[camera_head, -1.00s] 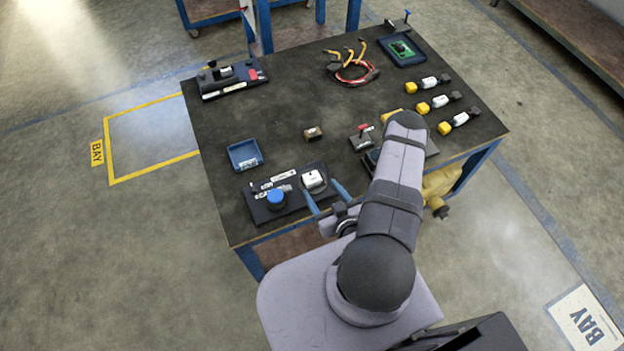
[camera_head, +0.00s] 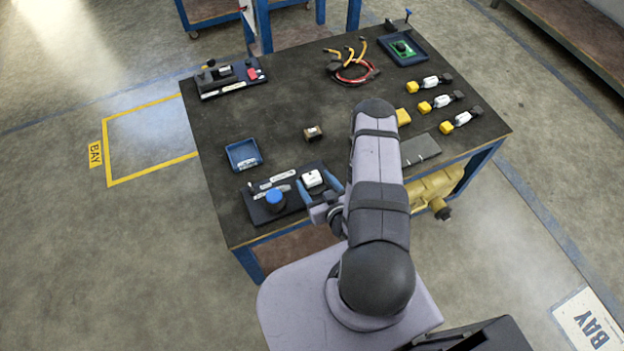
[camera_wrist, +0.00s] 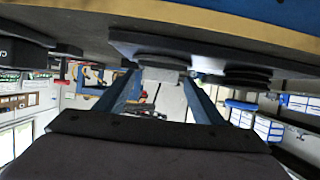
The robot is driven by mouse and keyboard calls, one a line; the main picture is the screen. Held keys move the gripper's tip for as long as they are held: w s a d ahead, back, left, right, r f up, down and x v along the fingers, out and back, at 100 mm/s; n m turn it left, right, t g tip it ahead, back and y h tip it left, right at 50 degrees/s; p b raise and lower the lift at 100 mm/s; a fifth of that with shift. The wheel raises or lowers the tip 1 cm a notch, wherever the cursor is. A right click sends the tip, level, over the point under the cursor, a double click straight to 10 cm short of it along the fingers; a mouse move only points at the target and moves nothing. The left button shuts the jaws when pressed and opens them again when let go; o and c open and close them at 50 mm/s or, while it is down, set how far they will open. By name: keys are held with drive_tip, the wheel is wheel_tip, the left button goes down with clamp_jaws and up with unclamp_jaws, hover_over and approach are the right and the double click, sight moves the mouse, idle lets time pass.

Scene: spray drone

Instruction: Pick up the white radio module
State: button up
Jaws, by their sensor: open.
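The white radio module (camera_head: 312,177) sits on the right part of a dark fixture board (camera_head: 292,206) at the table's near left edge. My gripper (camera_head: 316,183) is open, with one blue finger on each side of the module. Whether the fingers touch it cannot be told. In the wrist view, a pale block (camera_wrist: 163,75), apparently the module, shows between the two spread fingers of my gripper (camera_wrist: 163,88). The module's lower part is hard to make out there.
A blue knob (camera_head: 275,198) stands on the same board, left of the module. Several yellow-ended parts are at the right.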

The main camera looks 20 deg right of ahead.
drive_tip(key=c, duration=1.2)
drive_tip(key=shift+r, duration=0.1)
drive_tip(key=shift+r+b, duration=0.3)
drive_tip(key=shift+r, duration=4.65)
